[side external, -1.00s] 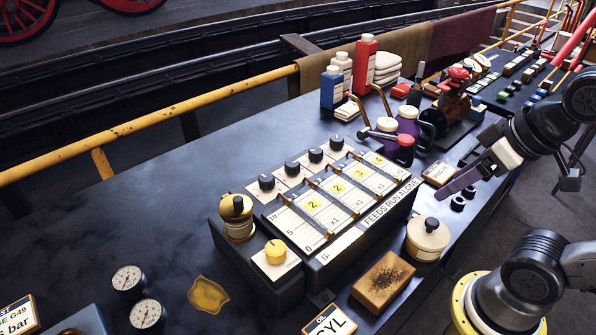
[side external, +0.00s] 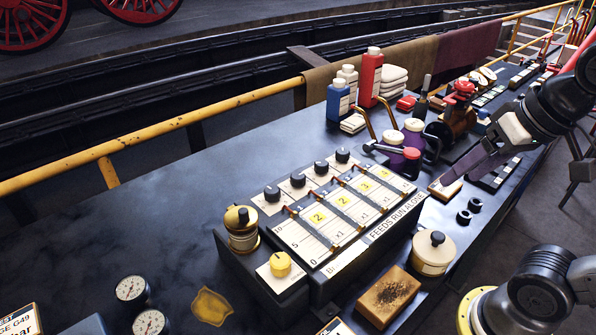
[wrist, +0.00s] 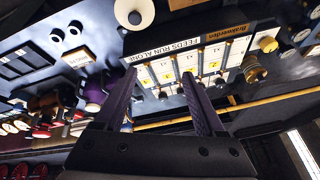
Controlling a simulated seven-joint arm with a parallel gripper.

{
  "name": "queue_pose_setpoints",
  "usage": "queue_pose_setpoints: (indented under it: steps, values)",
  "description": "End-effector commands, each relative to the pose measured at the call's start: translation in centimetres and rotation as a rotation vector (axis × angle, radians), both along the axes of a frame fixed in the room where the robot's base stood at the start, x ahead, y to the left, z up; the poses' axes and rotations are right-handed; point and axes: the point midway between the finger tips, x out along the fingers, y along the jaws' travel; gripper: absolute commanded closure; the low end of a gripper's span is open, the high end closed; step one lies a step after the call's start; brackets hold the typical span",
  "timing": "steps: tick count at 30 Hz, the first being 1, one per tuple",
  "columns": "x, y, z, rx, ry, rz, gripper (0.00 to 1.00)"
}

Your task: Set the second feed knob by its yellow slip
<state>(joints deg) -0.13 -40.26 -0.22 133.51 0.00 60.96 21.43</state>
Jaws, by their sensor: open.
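The feed panel (side external: 330,222) is a dark box with a white face, marked "FEEDS RUN ALONE", with several columns side by side. A row of black knobs runs along its back edge; the second from the left (side external: 298,180) stands behind the column with the second yellow slip (side external: 342,200), which reads 2. The first slip (side external: 318,217) also reads 2, the third (side external: 364,186) 3. My gripper (side external: 440,186) has dark purple fingers and hangs right of the panel, apart from it. In the wrist view my gripper (wrist: 158,76) is open and empty, the panel showing beyond its fingers.
A yellow knob (side external: 280,264) and a brass-topped jar (side external: 241,230) flank the panel's left end. A lidded cream pot (side external: 432,252) and a brown block (side external: 389,296) stand in front. Purple-bodied containers (side external: 413,133) and bottles (side external: 370,78) stand behind.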

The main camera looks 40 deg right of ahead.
Motion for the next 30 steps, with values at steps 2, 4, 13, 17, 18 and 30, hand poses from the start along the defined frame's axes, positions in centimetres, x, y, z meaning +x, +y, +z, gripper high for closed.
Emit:
queue_pose_setpoints:
  steps: [2, 4, 13, 17, 18, 30]
  values:
    - [1.5, 0.2, 2.2, 0.042, 0.018, -0.081, 0.28]
    - [3.0, 0.3, 4.0, 0.079, 0.04, -0.156, 0.28]
    - [12.1, 2.1, 9.7, 0.197, 0.173, -0.458, 0.28]
    - [16.6, 3.4, 10.2, 0.217, 0.231, -0.554, 0.28]
    - [17.9, 3.8, 10.1, 0.22, 0.249, -0.577, 0.28]
    - [28.8, 8.5, 4.0, 0.17, 0.392, -0.624, 0.28]
